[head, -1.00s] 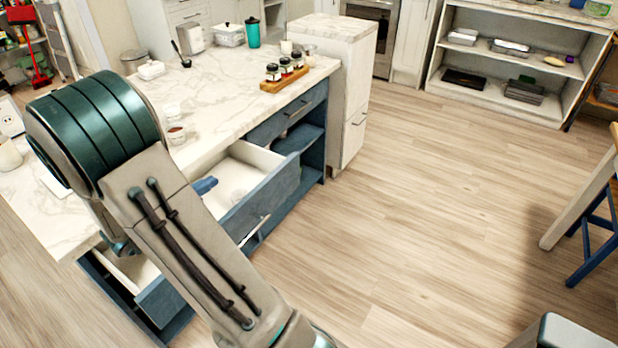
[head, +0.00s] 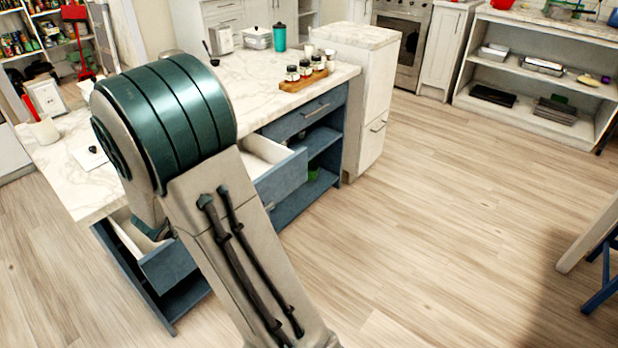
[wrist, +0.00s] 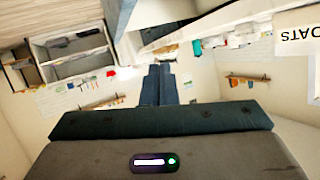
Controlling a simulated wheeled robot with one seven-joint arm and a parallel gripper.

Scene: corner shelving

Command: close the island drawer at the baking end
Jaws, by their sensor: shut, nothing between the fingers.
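The kitchen island has a pale marble top (head: 275,88) and blue cabinets. Two of its drawers stand open in the head view. One is the middle drawer (head: 283,181), with a white inside, partly hidden by my arm. The other is at the near left end (head: 170,262), also partly behind my arm. My gripper (wrist: 160,80) shows in the wrist view, shut and empty. There a dark blue panel (wrist: 118,12) and a white inside surface lie close above it. In the head view my gripper is hidden behind my arm.
Spice jars on a wooden board (head: 304,81) stand on the far part of the top. A closed blue drawer (head: 305,113) sits beneath them. The wooden floor (head: 430,210) to the right is clear. A blue-legged stool (head: 603,265) is at the right edge.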

